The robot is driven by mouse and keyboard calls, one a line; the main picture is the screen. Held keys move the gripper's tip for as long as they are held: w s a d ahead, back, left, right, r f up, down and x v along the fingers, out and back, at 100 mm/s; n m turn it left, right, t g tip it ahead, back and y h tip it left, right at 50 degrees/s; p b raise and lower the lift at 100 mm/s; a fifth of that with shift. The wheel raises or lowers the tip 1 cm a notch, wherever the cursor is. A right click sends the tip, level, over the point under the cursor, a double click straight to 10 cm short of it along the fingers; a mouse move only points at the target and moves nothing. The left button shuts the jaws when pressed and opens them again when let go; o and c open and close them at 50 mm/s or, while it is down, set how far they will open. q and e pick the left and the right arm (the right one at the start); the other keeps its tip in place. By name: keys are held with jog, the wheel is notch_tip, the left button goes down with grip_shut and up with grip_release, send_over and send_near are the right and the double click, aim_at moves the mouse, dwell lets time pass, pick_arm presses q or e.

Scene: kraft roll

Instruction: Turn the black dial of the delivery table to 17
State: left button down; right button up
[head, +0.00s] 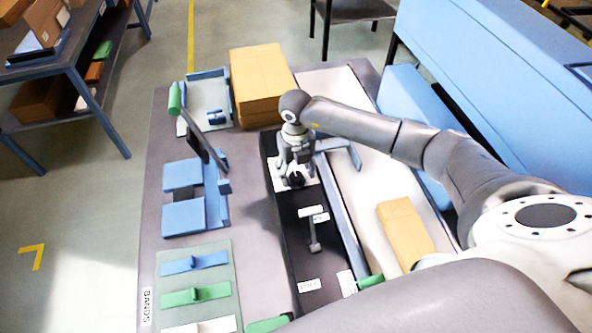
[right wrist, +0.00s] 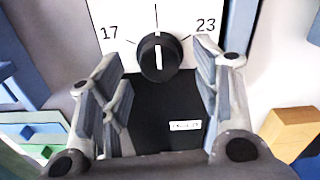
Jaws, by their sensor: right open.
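The black dial (right wrist: 159,57) sits on a white plate (right wrist: 118,17) marked 17 on the left and 23 on the right, with a line between them at the top. Its white mark stands about upright in the right wrist view, in line with the middle line, not turned toward 17. In the head view the dial (head: 295,181) is on the dark strip of the delivery table (head: 240,237). My right gripper (head: 296,168) is open just above it; in the right wrist view its fingers (right wrist: 160,75) are on both sides of the dial, apparently not touching it. My left gripper is out of view.
A blue bar (head: 342,215) runs along the dark strip's right side. A small lever (head: 313,235) stands nearer on the strip. Brown boxes (head: 258,75) are behind on the left, and another brown box (head: 405,232) lies right. Blue blocks (head: 183,217) are left.

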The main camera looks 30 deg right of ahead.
jog(key=shift+f, duration=0.85)
jog(key=shift+c, duration=0.5)
jog(key=c, duration=1)
jog(key=shift+o, duration=0.2)
